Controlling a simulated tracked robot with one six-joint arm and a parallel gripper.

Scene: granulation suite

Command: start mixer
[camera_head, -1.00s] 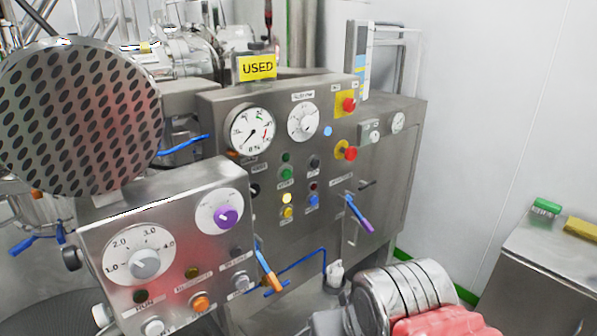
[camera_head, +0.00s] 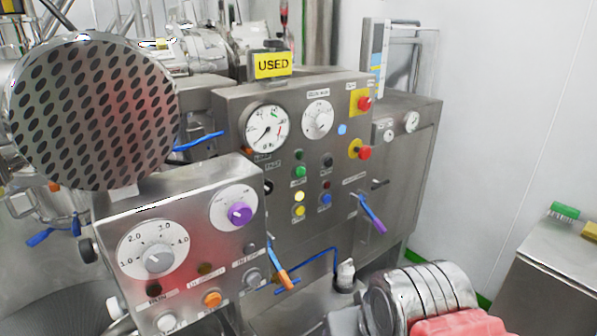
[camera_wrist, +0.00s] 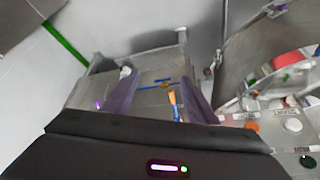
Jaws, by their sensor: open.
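The mixer's small control box (camera_head: 193,257) stands at the front left of the head view. It has a white numbered dial (camera_head: 159,258), a purple knob (camera_head: 241,213), an orange button (camera_head: 211,299), a white button (camera_head: 167,322) and a grey button (camera_head: 252,276). A larger steel panel (camera_head: 325,230) behind it carries gauges, green, yellow and blue buttons and red stop buttons. In the wrist view my gripper (camera_wrist: 158,98) is open and empty, with its fingers apart. Buttons show at the right there, including an orange one (camera_wrist: 252,126). My fingertips are not visible in the head view.
A perforated round guard (camera_head: 92,115) is at the left. A steel cabinet (camera_head: 550,275) stands at the right, before a bare white wall.

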